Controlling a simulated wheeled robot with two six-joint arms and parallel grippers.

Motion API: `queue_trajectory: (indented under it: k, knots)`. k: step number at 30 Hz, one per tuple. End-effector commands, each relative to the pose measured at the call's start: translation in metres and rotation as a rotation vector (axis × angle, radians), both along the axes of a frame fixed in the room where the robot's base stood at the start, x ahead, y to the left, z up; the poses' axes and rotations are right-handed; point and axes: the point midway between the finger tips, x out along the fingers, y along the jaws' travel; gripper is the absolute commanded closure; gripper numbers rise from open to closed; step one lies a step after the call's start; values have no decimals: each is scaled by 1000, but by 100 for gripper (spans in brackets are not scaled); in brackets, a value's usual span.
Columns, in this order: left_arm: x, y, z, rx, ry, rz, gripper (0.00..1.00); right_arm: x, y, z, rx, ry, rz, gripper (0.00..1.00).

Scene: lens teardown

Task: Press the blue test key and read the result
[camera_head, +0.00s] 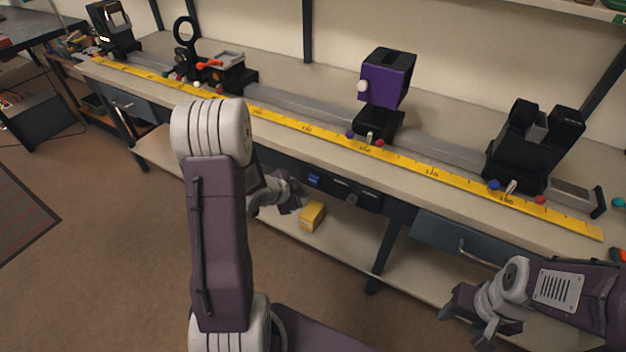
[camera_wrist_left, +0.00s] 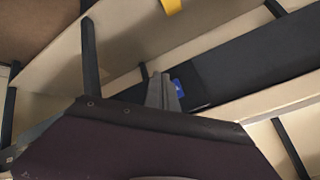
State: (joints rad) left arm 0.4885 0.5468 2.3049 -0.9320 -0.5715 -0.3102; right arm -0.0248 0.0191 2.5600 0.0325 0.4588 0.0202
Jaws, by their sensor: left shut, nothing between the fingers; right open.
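The blue test key (camera_head: 314,180) is a small blue patch at the left end of a dark panel (camera_head: 343,190) under the bench's front edge. In the left wrist view the blue key (camera_wrist_left: 179,87) shows just right of my left gripper's closed fingertips (camera_wrist_left: 164,88), on the dark panel (camera_wrist_left: 250,64). My left gripper (camera_head: 297,191) is shut and empty, close in front of the key's left side; I cannot tell whether it touches. No result can be read in either view. My right gripper (camera_head: 466,326) is open and empty at the lower right, in front of the bench.
The bench top carries a yellow ruler (camera_head: 450,178), a purple block on a stand (camera_head: 386,80) and a black holder (camera_head: 530,140). A yellow object (camera_head: 312,216) lies on the lower shelf. A drawer (camera_head: 465,241) with a handle is right of the panel.

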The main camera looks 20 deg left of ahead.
Motion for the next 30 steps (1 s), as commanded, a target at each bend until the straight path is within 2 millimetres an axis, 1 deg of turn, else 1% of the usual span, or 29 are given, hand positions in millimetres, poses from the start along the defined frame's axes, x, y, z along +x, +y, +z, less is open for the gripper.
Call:
queue_trajectory:
  k: [1, 3, 9, 30]
  knots:
    - [6, 0, 2, 0, 1, -1, 100, 0, 0, 5, 0, 0, 0, 48]
    - [13, -1, 2, 0, 1, -1, 100, 0, 0, 7, 0, 0, 0, 48]
    - [23, -2, 1, 0, 1, 1, 100, 0, 0, 9, 0, 0, 0, 48]
    - [24, -2, 0, -1, 0, 1, 100, 0, 0, 9, 0, 0, 0, 48]
